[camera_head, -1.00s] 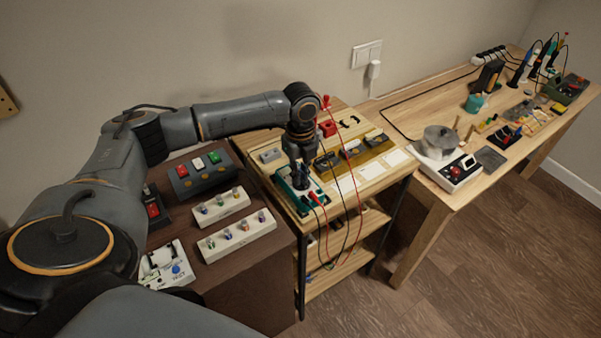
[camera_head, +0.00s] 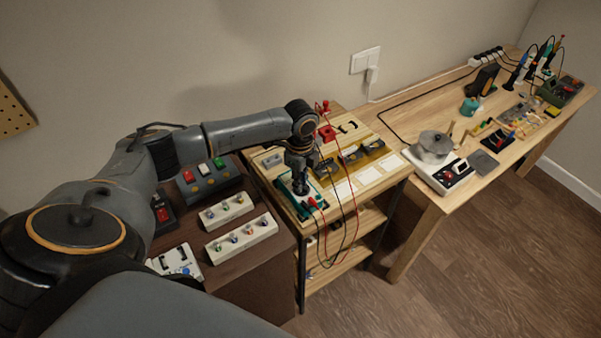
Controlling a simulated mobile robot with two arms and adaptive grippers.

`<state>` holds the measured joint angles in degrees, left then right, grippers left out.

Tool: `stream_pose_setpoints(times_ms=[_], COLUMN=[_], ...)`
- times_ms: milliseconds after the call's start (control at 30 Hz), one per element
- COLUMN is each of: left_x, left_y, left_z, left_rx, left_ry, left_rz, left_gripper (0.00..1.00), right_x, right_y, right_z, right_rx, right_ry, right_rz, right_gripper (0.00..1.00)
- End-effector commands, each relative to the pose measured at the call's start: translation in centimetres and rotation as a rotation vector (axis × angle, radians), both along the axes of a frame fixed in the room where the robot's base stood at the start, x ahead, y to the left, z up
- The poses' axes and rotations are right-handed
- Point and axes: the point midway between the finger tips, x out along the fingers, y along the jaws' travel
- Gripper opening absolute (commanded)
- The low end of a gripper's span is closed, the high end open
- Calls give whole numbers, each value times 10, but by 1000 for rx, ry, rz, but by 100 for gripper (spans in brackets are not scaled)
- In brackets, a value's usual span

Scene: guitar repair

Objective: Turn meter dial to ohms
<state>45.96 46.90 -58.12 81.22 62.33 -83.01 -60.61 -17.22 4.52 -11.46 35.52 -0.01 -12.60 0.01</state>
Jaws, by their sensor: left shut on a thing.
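The meter (camera_head: 315,193) is a green-edged device lying on the wooden shelf top at the middle of the head view. My left gripper (camera_head: 300,186) points down onto the meter's face and is shut. It covers the dial, so the dial's setting is hidden. Red and black test leads run from the meter, with a red probe end (camera_head: 313,202) at its near edge. My right gripper is not in view.
The wooden shelf unit (camera_head: 345,199) also carries a tray of dark parts (camera_head: 352,158) behind the meter. Hanging leads (camera_head: 347,215) loop down its front. A dark cabinet with switch boxes (camera_head: 241,239) stands left. A long workbench (camera_head: 424,110) with tools stands right.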

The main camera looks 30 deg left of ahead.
Motion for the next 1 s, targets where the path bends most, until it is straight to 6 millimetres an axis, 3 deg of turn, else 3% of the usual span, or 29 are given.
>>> stream_pose_setpoints(times_ms=[33, 300, 867, 900, 1000], left_x=[0, 0, 0, 0, 0], left_y=[-1, 0, 0, 0, 0], left_z=[5, 2, 1, 1, 1], left_rx=[-2, -1, 0, 0, 0], left_ry=[0, -2, -3, -3, -3], left_rz=[30, 152, 191, 191, 190], left_gripper=[0, 0, 0, 13, 34], right_x=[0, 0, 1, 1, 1], right_y=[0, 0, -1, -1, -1], right_z=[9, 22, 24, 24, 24], right_rx=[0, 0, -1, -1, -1], right_ry=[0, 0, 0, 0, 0], right_rz=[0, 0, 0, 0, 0], right_gripper=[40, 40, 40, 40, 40])
